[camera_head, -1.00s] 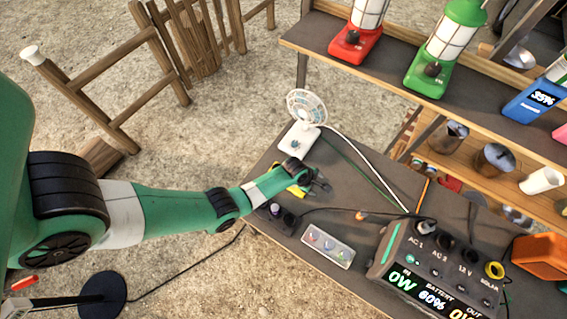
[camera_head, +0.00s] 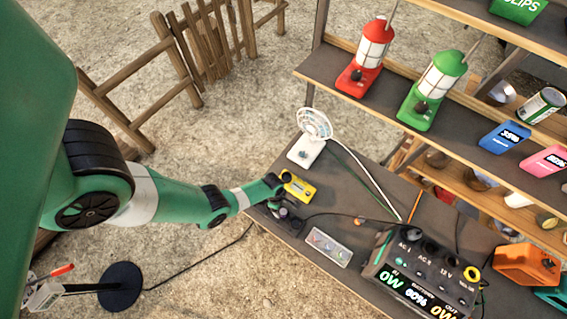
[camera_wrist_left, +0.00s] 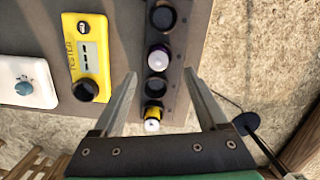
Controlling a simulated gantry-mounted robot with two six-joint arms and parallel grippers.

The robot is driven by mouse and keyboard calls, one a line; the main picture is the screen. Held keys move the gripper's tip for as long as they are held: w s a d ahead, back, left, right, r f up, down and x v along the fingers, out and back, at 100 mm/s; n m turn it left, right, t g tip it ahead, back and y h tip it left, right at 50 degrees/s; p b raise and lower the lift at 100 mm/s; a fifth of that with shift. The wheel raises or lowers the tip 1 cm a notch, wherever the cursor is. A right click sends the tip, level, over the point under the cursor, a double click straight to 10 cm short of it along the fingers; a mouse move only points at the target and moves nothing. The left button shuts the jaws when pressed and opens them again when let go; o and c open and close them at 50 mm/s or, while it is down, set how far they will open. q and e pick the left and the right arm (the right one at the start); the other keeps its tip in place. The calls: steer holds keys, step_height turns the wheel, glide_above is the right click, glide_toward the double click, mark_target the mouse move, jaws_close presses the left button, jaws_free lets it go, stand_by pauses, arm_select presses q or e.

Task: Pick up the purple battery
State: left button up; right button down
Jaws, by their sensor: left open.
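The purple battery (camera_wrist_left: 158,57) stands upright in a dark holder strip (camera_wrist_left: 177,104) in the left wrist view, showing a pale top with a purple rim. It also shows small beside my gripper in the head view (camera_head: 284,213). A yellow battery (camera_wrist_left: 152,118) stands in the same strip, nearer my palm. My left gripper (camera_wrist_left: 160,73) is open and empty, its fingertips on either side of the strip, near the purple battery. In the head view my left gripper (camera_head: 274,194) is over the table's left corner and partly covers the strip. My right gripper is not in view.
A yellow tester (camera_wrist_left: 87,58) lies beside the strip, with a white fan base (camera_wrist_left: 27,83) beyond it. A small tray (camera_head: 328,247) and a power station (camera_head: 424,272) stand to the right. Lanterns (camera_head: 366,57) stand on the shelf above.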

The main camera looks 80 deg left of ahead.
mark_target(283, 211)
arm_select(q)
steer(key=f+b, duration=0.3)
steer(key=f, duration=0.1)
steer(key=w+f+b, duration=0.1)
steer(key=f+b, duration=0.1)
steer(key=f, duration=0.1)
steer(key=shift+d+f+b, duration=0.1)
steer(key=shift+d+b, duration=0.1)
steer(key=shift+b, duration=0.15)
steer(key=shift+r, duration=0.2)
jaws_close()
